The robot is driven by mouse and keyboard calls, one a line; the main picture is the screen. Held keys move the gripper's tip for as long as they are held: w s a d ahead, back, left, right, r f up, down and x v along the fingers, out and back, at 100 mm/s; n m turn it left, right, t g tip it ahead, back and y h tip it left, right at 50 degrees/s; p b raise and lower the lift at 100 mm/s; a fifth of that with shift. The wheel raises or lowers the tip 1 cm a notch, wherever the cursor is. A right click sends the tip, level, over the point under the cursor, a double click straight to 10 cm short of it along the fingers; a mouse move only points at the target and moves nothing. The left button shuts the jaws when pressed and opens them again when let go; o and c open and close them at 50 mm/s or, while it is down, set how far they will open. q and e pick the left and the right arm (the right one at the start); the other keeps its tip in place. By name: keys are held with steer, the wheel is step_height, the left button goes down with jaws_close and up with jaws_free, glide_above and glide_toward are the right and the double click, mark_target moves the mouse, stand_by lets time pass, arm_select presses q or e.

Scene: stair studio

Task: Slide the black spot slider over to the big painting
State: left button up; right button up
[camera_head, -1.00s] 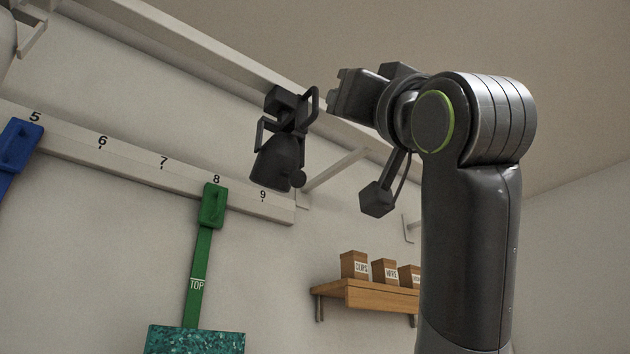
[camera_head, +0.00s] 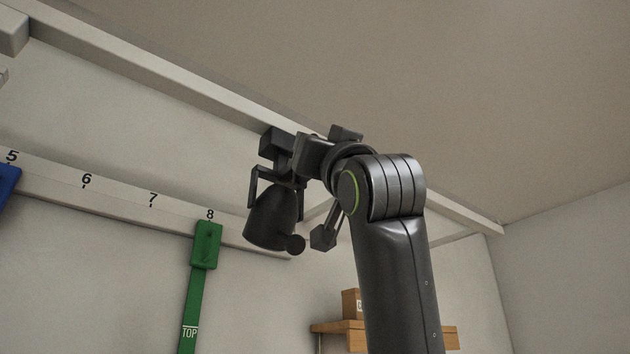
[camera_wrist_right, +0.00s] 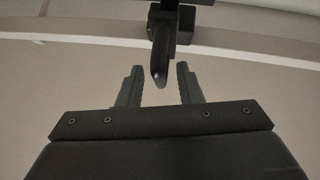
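The black spot slider (camera_head: 273,216) hangs from the upper white rail (camera_head: 150,72), its lamp head pointing down. Its black handle bar shows at the top middle of the right wrist view (camera_wrist_right: 165,50). My right gripper (camera_head: 300,160) is at the slider's right side, overlapping its handle in the head view. In the right wrist view the fingers (camera_wrist_right: 158,82) are apart, with the handle's lower end between their tips and gaps on both sides. Contact is not visible. The big painting is not identifiable here. My left gripper is not in view.
A lower numbered rail (camera_head: 120,208) runs along the wall. A green hanger (camera_head: 207,245) marked TOP hangs under 8, a blue one (camera_head: 8,185) at the left edge. A wooden shelf (camera_head: 335,328) with a box is partly behind my right arm. The upper rail looks clear left of the slider.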

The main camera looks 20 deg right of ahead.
steer(key=shift+w+a+r, duration=0.1)
steer(key=shift+w+r, duration=0.2)
steer(key=shift+w, duration=0.05)
jaws_close()
